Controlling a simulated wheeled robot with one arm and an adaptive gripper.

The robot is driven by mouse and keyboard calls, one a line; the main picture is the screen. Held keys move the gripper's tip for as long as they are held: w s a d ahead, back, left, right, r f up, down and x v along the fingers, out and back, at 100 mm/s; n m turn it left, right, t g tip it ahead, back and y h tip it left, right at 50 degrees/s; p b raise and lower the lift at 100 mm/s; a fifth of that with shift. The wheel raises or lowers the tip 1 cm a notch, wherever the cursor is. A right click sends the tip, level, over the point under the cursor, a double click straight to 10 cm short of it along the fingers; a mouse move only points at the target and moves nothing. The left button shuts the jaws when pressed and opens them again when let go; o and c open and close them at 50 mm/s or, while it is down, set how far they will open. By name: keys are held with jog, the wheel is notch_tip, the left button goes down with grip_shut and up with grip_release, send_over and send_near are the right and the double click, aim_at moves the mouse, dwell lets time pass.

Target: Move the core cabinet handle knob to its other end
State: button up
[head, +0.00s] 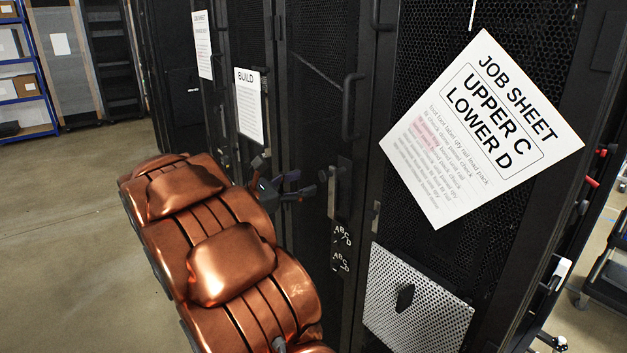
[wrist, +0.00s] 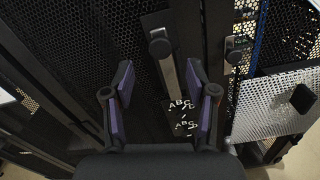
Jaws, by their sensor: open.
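The handle is a grey upright bar (wrist: 173,78) on a dark plate of a black mesh cabinet door. Its round dark knob (wrist: 160,48) is at the bar's upper end in the wrist view. The handle also shows in the head view, with its bar (head: 332,197) just right of my gripper (head: 306,184). In the wrist view my gripper (wrist: 158,72) is open, its purple-padded fingers on either side of the bar and below the knob. Nothing is between the pads; I cannot tell whether they touch the bar. No cabinet name is readable.
Two ABCD dials (head: 342,235) (head: 340,262) sit below the handle. A job sheet (head: 482,128) reading UPPER C, LOWER D hangs on the door to the right. A perforated light panel (head: 415,305) with a dark knob is below it. Open floor (head: 70,230) lies left.

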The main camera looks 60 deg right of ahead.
jog(key=v, duration=0.6)
jog(key=shift+a, duration=0.2)
dwell(0.4)
jog(key=s+a+f+m+t+y+p, duration=0.1)
jog(key=s+a+f+m+y+p, duration=0.2)
jog(key=s+a, duration=0.35)
jog(key=s+a+f+m+y+p, duration=0.2)
jog(key=s+a+m+y, duration=0.1)
jog(key=s+a+y, duration=0.35)
jog(key=s+a+m+t+y+p, duration=0.1)
jog(key=s+a+m+y+p, duration=0.1)
jog(key=a, duration=0.9)
jog(key=s+a+f+m+t+y+p, duration=0.1)
jog(key=s+a+y, duration=0.4)
jog(key=a, duration=0.6)
jog(key=shift+s+a+f+m+t+p, duration=0.35)
jog(key=shift+s+m+t, duration=0.25)
jog(key=shift+m, duration=0.6)
jog(key=shift+y, duration=0.25)
jog(key=shift+c, duration=0.4)
